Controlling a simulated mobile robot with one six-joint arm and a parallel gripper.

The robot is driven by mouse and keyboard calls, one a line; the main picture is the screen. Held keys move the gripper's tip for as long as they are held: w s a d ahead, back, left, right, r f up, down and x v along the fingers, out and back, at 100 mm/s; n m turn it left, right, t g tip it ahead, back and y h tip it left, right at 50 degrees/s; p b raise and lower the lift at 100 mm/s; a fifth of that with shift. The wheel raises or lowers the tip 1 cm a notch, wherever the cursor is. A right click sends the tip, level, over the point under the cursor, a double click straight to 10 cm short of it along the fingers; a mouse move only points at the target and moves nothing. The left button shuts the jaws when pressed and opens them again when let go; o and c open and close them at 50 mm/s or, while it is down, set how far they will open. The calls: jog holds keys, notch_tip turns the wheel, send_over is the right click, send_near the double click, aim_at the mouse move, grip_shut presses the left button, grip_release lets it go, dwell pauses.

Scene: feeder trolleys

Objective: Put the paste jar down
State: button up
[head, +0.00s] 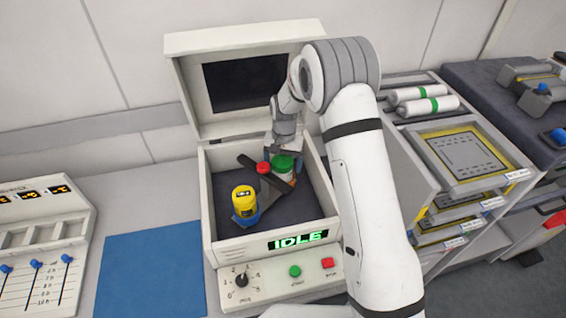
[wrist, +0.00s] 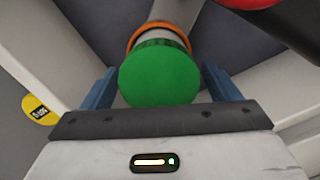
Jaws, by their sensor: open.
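The green-lidded white jar, which I take as the paste jar (head: 283,164), sits inside the open machine (head: 207,215), at the right end of a dark rotor arm (head: 246,161) with a red hub (head: 263,168). My gripper (head: 288,158) is at this jar, partly hidden by my arm. In the wrist view, the jar's green lid (wrist: 158,75) lies between the two blue fingers of my gripper (wrist: 160,82), with gaps on both sides. An orange ring (wrist: 160,27) surrounds the jar's body. The fingers are open.
A yellow jar (head: 244,199) stands at the rotor's other end. The machine's lid (head: 185,80) is raised, and its display reads IDLE (head: 298,240). A blue mat (head: 150,270) lies clear at left, beside a slider panel (head: 40,245). Racks with white cylinders (head: 428,105) stand right.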

jog(key=r, duration=0.3)
jog(key=r+b, duration=0.1)
jog(key=r, duration=0.3)
jog(key=r+b, duration=0.1)
jog(key=r, duration=0.3)
jog(key=shift+w+d, duration=0.1)
jog(key=shift+w, duration=0.3)
jog(key=s+d+r+n+t, duration=0.1)
jog(key=s+d+r+t, duration=0.1)
jog(key=s+d+r, duration=1.2)
jog(key=s+d+f+t, duration=0.1)
jog(key=s+d, duration=0.1)
jog(key=s, duration=0.6)
jog(key=s+d+n+t, duration=0.1)
jog(key=s, duration=0.8)
jog(key=shift+d+f+b, duration=0.3)
jog(key=shift+d+f, duration=0.05)
jog(key=shift+f, duration=0.05)
